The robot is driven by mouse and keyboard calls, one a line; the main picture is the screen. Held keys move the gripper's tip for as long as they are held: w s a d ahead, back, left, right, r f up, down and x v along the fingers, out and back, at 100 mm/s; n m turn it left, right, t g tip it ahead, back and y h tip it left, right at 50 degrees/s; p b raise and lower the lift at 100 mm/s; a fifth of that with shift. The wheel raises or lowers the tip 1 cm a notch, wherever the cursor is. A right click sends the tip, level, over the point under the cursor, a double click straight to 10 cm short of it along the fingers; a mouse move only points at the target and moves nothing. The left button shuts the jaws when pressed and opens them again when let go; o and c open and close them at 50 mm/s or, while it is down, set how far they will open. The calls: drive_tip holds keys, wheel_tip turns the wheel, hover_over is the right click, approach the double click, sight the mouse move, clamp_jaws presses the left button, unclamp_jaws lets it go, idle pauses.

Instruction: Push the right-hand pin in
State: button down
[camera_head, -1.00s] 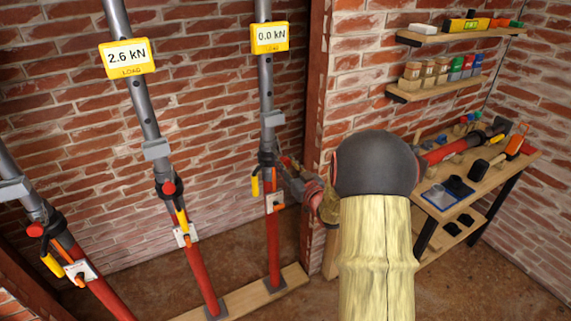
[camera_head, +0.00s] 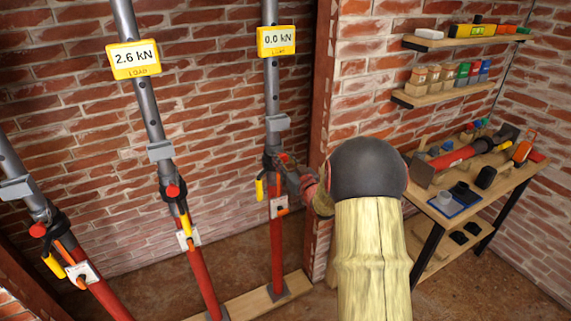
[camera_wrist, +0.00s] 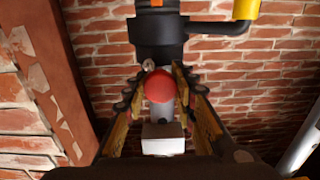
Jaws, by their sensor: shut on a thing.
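The right-hand pin shows its round red head (camera_wrist: 159,86) in the wrist view, in front of the grey tube of the right-hand prop (camera_head: 272,90) at the black collar (camera_wrist: 158,40). My gripper (camera_wrist: 158,76) has one finger on each side of this head and is shut on it. In the head view my gripper (camera_head: 284,163) is at the collar of the right-hand prop and hides the pin. How deep the pin sits cannot be told. The load display (camera_head: 277,41) on this prop reads 0.0 kN.
The middle prop (camera_head: 152,110) shows 2.6 kN and a red pin head (camera_head: 172,190). Another prop (camera_head: 30,200) leans at the far left. A yellow handle (camera_head: 259,189) hangs by the right-hand collar. A workbench (camera_head: 480,195) with tools and brick wall shelves stand at the right.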

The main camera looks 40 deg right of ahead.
drive_tip(key=c, duration=1.5)
unclamp_jaws()
drive_tip(key=shift+c, duration=0.2)
drive_tip(key=shift+o, duration=0.6)
drive_tip(key=v, duration=1.2)
drive_tip(key=shift+f, duration=0.1)
